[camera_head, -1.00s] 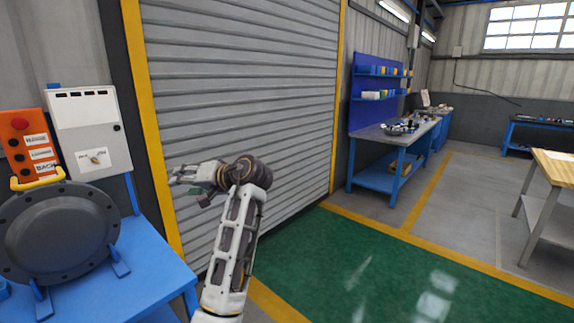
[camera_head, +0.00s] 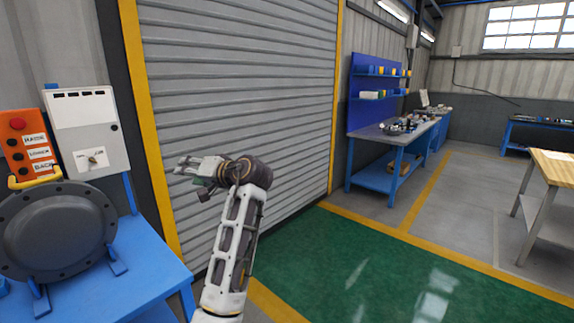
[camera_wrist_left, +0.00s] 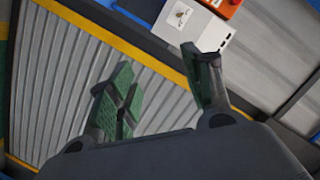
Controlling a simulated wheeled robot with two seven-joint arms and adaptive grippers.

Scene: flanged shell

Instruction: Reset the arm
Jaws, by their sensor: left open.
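My left arm (camera_head: 233,250) reaches up from the bottom of the head view, elbow bent, with its forearm pointing left. My left gripper (camera_head: 185,165) is in front of the grey roller shutter, apart from everything. In the left wrist view the gripper (camera_wrist_left: 155,80) shows two green-padded fingers spread wide with nothing between them. The dark grey flanged shell (camera_head: 57,232) stands upright in blue supports on the blue table (camera_head: 150,275) at the left, clear of the gripper. My right gripper is not in view.
Behind the shell are an orange button box (camera_head: 27,145) and a white control box (camera_head: 85,130), which also shows in the left wrist view (camera_wrist_left: 190,25). The roller shutter (camera_head: 240,80) fills the background. Green floor (camera_head: 370,270) lies open at right; a blue workbench (camera_head: 390,140) stands farther back.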

